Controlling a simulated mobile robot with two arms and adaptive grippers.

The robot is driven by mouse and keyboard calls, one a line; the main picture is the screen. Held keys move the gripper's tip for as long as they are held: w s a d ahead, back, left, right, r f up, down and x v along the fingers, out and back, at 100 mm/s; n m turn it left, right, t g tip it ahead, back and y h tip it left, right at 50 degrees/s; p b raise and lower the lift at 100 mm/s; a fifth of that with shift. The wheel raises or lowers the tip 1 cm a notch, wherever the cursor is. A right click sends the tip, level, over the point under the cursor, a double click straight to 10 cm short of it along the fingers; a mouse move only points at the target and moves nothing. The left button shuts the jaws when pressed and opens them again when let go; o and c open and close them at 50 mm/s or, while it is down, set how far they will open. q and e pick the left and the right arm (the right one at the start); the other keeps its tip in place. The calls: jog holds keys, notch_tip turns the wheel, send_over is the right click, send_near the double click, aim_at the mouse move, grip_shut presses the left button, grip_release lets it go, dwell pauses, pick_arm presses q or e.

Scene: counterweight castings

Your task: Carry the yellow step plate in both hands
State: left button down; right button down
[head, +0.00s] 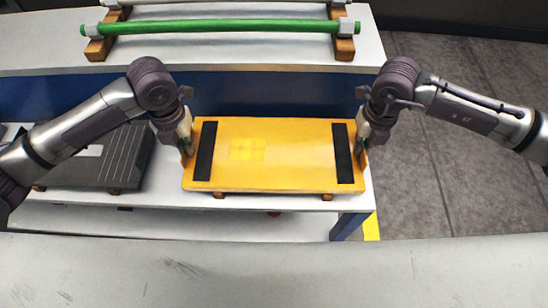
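The yellow step plate (270,165) lies flat in the middle of the head view, with a black strip near each end. It rests on small wooden blocks (274,213) on the white lower bench. My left gripper (187,148) is at the plate's left edge, its fingers pointing down. My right gripper (362,146) is at the plate's right edge, also pointing down. Both sit close against the edges. The fingertips are small and partly hidden, so I cannot tell whether either is closed on the plate.
A dark grey casting (97,165) lies left of the plate, partly behind my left arm. A green bar (215,26) lies across wooden supports (344,47) on the upper white shelf. Grey tiled floor (440,150) is open at the right. A pale surface (270,270) spans the foreground.

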pick_arm(q)
jog(key=shift+f, duration=0.4)
pick_arm(e)
jog(key=shift+f, duration=0.45)
pick_arm(q)
jog(key=c, duration=1.3)
grip_release()
jog(key=shift+r, duration=0.2)
pick_arm(e)
jog(key=c, duration=1.3)
grip_release()
jog(key=shift+r, duration=0.2)
pick_arm(q)
jog(key=shift+r, duration=0.1)
notch_tip(320, 180, up, 12)
jog(key=shift+f, duration=0.1)
pick_arm(e)
notch_tip(320, 180, up, 12)
jog(key=shift+r, duration=0.1)
